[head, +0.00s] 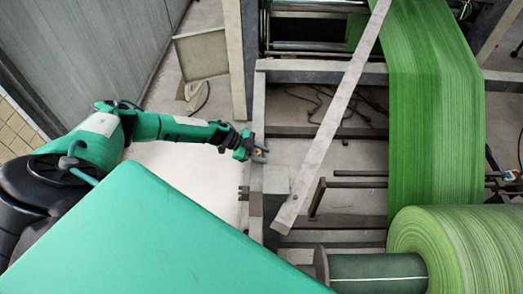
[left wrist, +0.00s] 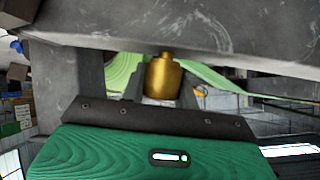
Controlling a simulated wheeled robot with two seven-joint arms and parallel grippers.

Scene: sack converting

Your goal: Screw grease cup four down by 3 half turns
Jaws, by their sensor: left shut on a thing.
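One brass grease cup (left wrist: 163,78) shows in the left wrist view, upright under a grey metal beam, its narrow top stem reaching the beam. My left gripper (left wrist: 160,98) is shut on this cup, with a dark finger close on each side of it. The cup's lower end is hidden behind the gripper body. In the head view my left gripper (head: 258,152) is at the left side of the machine frame, with a small yellowish spot between its fingers. No number shows on the cup. My right gripper is not in view.
The grey machine frame (head: 258,110) stands right beside my left gripper. A slanted grey bar (head: 335,110) crosses to its right. A green woven web (head: 430,100) runs down to a large green roll (head: 465,245). Pale floor (head: 185,170) is clear at left.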

